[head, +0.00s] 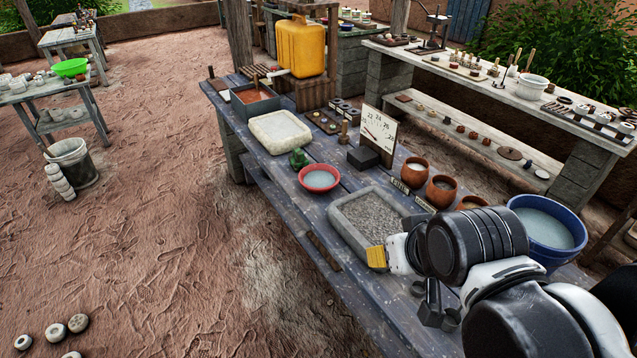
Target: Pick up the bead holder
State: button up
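I cannot tell for sure which thing is the bead holder. A likely one is a small dark tray with coloured round pieces (322,121), at the back of the blue-grey table beyond the pale slab. A small dark block with round pieces (345,111) lies beside it. My gripper (436,304) is at the lower right, over the table's near part, well apart from both. Its dark fingers are partly hidden by my arm, and nothing shows clearly between them. A ribbed yellow block (376,257) lies at the gravel tray's near corner, close to my wrist.
The table (345,285) also carries a gravel tray (342,212), red bowl (320,179), pale slab (280,132), numbered board (378,130), clay cups (441,191) and blue basin (548,228). A yellow jerrycan (302,47) stands at the back. Open ground lies left.

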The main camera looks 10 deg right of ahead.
aim_at(297, 159)
jog(key=i+j+z, duration=0.4)
jog(key=i+j, duration=0.15)
jog(key=i+j+z, duration=0.4)
jog(key=j, duration=0.25)
jog(key=i+j+z, duration=0.2)
jog(key=j, duration=0.2)
jog(key=i+j+z, duration=0.2)
jog(key=j, duration=0.2)
jog(key=j+z, duration=0.2)
jog(key=j, duration=0.25)
jog(key=i+j+z, duration=0.2)
jog(key=j, duration=0.25)
